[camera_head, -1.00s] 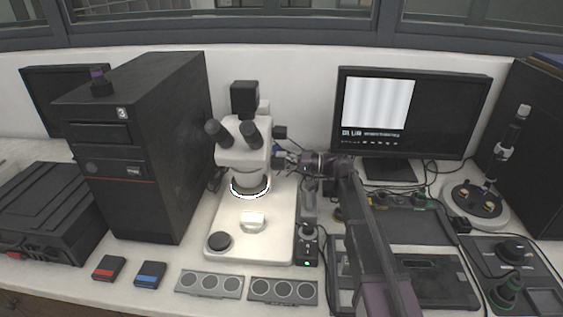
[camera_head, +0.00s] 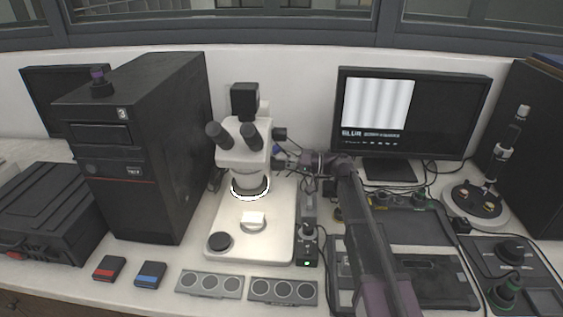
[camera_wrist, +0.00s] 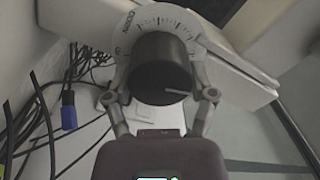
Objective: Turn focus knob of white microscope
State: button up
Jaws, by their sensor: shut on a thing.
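The white microscope (camera_head: 222,215) stands upright on the bench, left of centre in the head view. Its black focus knob (camera_wrist: 158,72) fills the upper middle of the wrist view, with a pale line on its face and a white graduated dial (camera_wrist: 150,22) behind it. My gripper (camera_head: 283,162) reaches in from the right at the side of the microscope. In the wrist view my gripper (camera_wrist: 160,78) has one finger on each side of the knob and is shut on it. The knob is mostly hidden in the head view.
The monitor (camera_head: 480,115) behind my arm shows grey vertical stripes and the word BLUR. A black computer tower (camera_head: 150,150) stands left of the microscope. A small control box (camera_head: 307,245) stands at its right. Cables (camera_wrist: 85,75) hang beside the knob, with a blue connector (camera_wrist: 68,110).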

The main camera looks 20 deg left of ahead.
jog(key=o, duration=1.1)
jog(key=shift+a, duration=0.15)
jog(key=shift+c, duration=0.2)
jog(key=shift+d, duration=0.3)
jog(key=v, duration=0.7)
